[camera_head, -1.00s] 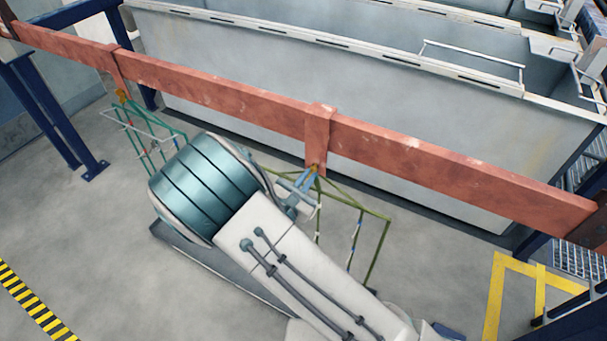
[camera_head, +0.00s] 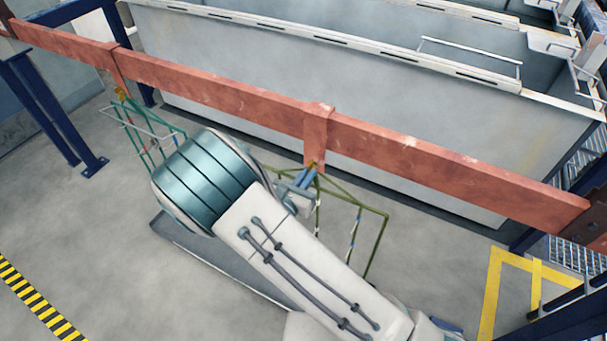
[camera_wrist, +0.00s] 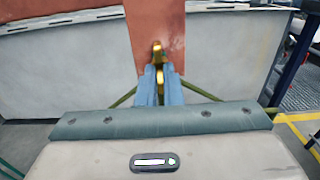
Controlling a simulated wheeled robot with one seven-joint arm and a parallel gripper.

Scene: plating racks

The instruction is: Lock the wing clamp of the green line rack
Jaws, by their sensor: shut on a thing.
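A brass wing clamp (camera_wrist: 157,50) sits at the lower end of a copper hanger on the red-brown bar (camera_head: 220,95). My gripper (camera_wrist: 160,76) has its two blue fingers shut on the clamp, and they hide part of it. In the head view my gripper (camera_head: 309,174) is at the same hanger. The olive-green rack (camera_head: 377,245) hangs below this hanger, partly hidden by my arm. Its sloping top bars (camera_wrist: 203,91) show on both sides of the fingers in the wrist view.
A teal-green rack (camera_head: 135,118) hangs from the hanger farther left, with its own brass clamp (camera_head: 121,94). A large grey tank (camera_head: 420,115) stands behind the bar. Blue posts (camera_head: 50,115) stand at the left. Open floor (camera_head: 90,220) lies front left.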

